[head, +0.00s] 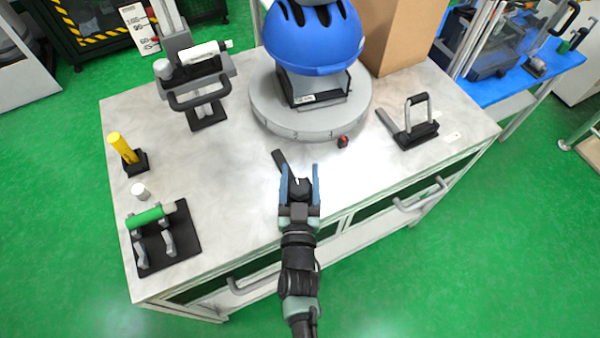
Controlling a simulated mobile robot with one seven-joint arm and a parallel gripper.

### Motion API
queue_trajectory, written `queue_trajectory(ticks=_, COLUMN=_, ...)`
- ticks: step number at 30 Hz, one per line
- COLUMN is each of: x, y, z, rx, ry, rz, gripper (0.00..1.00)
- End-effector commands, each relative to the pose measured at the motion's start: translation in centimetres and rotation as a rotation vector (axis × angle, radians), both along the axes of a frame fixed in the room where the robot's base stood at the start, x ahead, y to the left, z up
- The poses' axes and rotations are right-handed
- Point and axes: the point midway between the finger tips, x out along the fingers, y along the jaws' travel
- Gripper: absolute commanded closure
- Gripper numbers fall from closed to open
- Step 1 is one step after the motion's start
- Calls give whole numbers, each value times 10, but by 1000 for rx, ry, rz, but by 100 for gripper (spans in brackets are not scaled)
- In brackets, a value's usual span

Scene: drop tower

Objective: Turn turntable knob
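The turntable (265,108) is a grey round disc on the workbench, with a blue helmet on a dark stand over it. A small red and black knob (343,141) is at its front right edge. My gripper (299,170) is in front of the turntable, to the lower left of the red knob and apart from it. Its two blue fingers are spread. A dark shape shows between the fingers; I cannot tell whether it is part of my gripper. A dark bar (279,158) sticks out past the left finger, its lower end hidden.
The blue helmet (318,45) stands on the turntable, with a cardboard box (400,35) behind it. A black-based handle device (415,130) is at right. A green-handled fixture (155,230), a yellow handle (122,147) and a clamp stand (195,75) are at left. The bench middle-left is clear.

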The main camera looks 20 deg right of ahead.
Motion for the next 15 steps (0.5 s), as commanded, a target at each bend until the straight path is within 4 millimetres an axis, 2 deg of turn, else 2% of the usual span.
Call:
queue_trajectory(ticks=1, x=0, y=0, z=0, rx=0, ry=0, rz=0, gripper=46)
queue_trajectory(ticks=9, x=0, y=0, z=0, rx=0, ry=0, rz=0, gripper=94)
queue_trajectory(ticks=15, x=0, y=2, z=-2, rx=0, ry=-1, rz=16, gripper=96)
